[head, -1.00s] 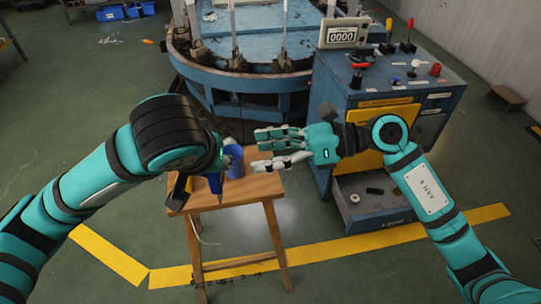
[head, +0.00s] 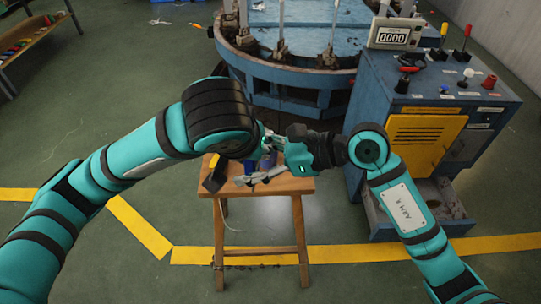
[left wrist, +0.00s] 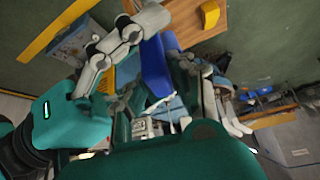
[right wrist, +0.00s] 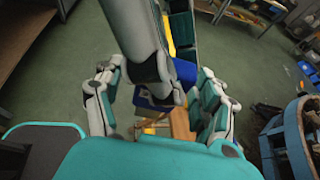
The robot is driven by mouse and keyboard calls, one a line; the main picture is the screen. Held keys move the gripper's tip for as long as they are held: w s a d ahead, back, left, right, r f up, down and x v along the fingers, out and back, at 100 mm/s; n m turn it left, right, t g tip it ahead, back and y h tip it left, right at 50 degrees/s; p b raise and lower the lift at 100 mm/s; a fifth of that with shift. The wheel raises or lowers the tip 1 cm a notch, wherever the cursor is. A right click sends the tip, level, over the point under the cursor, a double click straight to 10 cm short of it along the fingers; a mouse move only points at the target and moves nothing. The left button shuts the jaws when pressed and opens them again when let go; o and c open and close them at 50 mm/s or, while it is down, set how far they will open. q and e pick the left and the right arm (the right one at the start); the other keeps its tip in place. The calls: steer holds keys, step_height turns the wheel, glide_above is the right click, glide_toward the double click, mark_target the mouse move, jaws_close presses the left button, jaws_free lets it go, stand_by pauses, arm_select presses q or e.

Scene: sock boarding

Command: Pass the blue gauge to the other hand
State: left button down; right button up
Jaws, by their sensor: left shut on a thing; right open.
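The blue gauge (left wrist: 157,70) is in my left gripper (left wrist: 165,85), whose fingers close around its lower part in the left wrist view. Blue also shows between the left fingers in the right wrist view, where the gauge (right wrist: 185,72) is partly covered. My right gripper (right wrist: 158,108) is open, its fingers spread on both sides of the left gripper's fingers and the gauge. Contact between right fingers and gauge cannot be told.
A wooden stool (head: 290,187) stands beneath the hands, with a dark and yellow item (head: 214,176) at its left. A blue control cabinet (head: 462,105) with levers and a counter (head: 394,35) is at the right. A round blue machine (head: 290,75) stands behind.

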steer(key=shift+a+f, duration=0.15)
steer(key=shift+a, duration=0.2)
steer(key=shift+c, duration=0.4)
steer(key=c, duration=0.9)
steer(key=o, duration=0.8)
steer(key=shift+s, duration=0.1)
steer(key=shift+o, duration=0.9)
